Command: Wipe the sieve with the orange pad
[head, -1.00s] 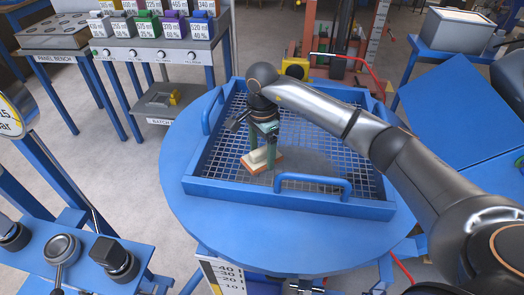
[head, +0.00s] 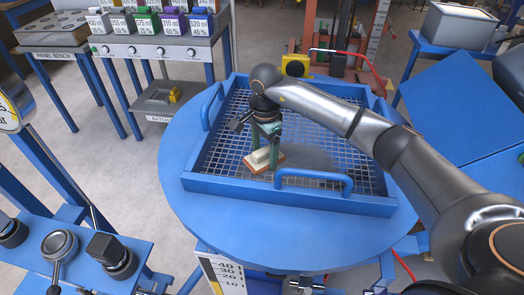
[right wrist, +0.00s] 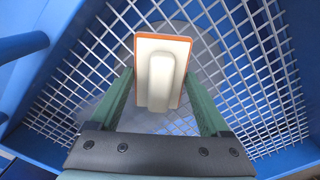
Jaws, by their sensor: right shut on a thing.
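The sieve (head: 200,174) is a blue square frame with a metal mesh and blue handles, lying on a round blue table. A dull grey patch (head: 312,160) covers part of its mesh right of the pad; grey film also shows around the pad in the right wrist view (right wrist: 203,52). The pad (head: 252,165) has a cream back with a raised grip and an orange rim. My right gripper (head: 265,154) is shut on the pad's grip, its green fingers on either side, as the right wrist view (right wrist: 161,85) shows. The pad is at the mesh; contact is unclear. My left gripper is out of view.
The sieve's front handle (head: 314,180) stands up close to the right of the pad. The round blue table (head: 290,235) is bare in front of the sieve. A bench with coloured containers (head: 145,25) stands at the back left. A control stand (head: 70,255) is at the lower left.

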